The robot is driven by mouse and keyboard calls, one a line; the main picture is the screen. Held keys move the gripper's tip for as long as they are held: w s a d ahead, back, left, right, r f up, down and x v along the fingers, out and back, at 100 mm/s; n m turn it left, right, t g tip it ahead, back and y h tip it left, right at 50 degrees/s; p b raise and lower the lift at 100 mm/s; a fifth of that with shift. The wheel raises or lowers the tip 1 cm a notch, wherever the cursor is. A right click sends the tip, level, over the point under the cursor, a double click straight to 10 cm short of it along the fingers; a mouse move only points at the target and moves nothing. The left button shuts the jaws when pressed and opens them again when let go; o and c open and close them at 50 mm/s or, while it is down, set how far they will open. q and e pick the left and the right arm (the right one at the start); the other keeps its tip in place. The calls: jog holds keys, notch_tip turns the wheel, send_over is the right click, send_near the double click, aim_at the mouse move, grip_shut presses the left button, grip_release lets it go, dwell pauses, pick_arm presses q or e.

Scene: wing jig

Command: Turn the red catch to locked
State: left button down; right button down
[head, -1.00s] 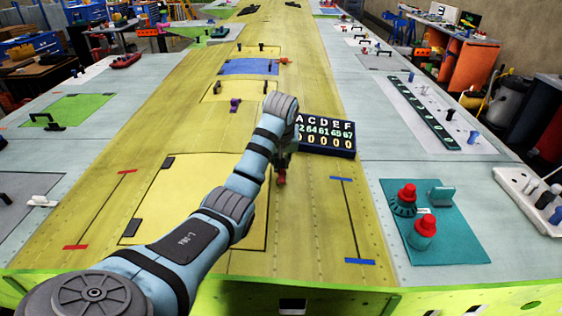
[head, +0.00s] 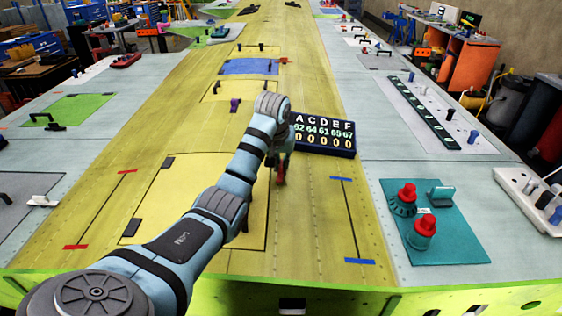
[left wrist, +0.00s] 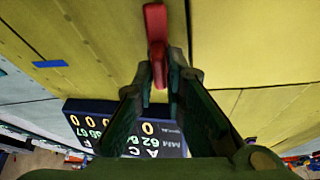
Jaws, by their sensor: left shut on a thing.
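The red catch (left wrist: 155,28) is a slim red lever at the top centre of the left wrist view, over the yellow panel. My left gripper (left wrist: 158,82) is shut on its near end, with one dark finger on each side. In the head view, the red catch (head: 282,172) shows as a small red piece just below my left gripper (head: 280,160), near the right edge of the yellow hatch. The fingers are small and partly hidden by my wrist there. I cannot tell whether the catch stands at locked. My right gripper is in neither view.
A dark display block (head: 325,142) with letters and numbers stands close to the right of my gripper. A teal plate (head: 460,245) with two red-topped knobs lies farther right. A purple knob (head: 235,104) stands beyond my wrist. The yellow skin in front is mostly clear.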

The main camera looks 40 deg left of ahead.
pick_arm(q)
jog(key=m+h, duration=0.1)
jog(key=m, duration=0.1)
jog(key=m+h, duration=0.1)
jog(key=m, duration=0.4)
jog(key=shift+a+r+t+h, duration=0.15)
jog(key=shift+a+t+h, duration=0.15)
jog(key=shift+h, duration=0.1)
jog(key=m+h, duration=0.1)
jog(key=m, duration=0.2)
jog(key=shift+w+m, duration=0.1)
jog(key=shift+m, duration=0.2)
jog(key=shift+a+m+g+h, duration=0.15)
jog(key=shift+m+g+h, duration=0.55)
jog(key=shift+m, duration=1.1)
jog(key=shift+w, duration=0.1)
jog(key=c, duration=1.7)
grip_release()
jog(key=v, duration=1.2)
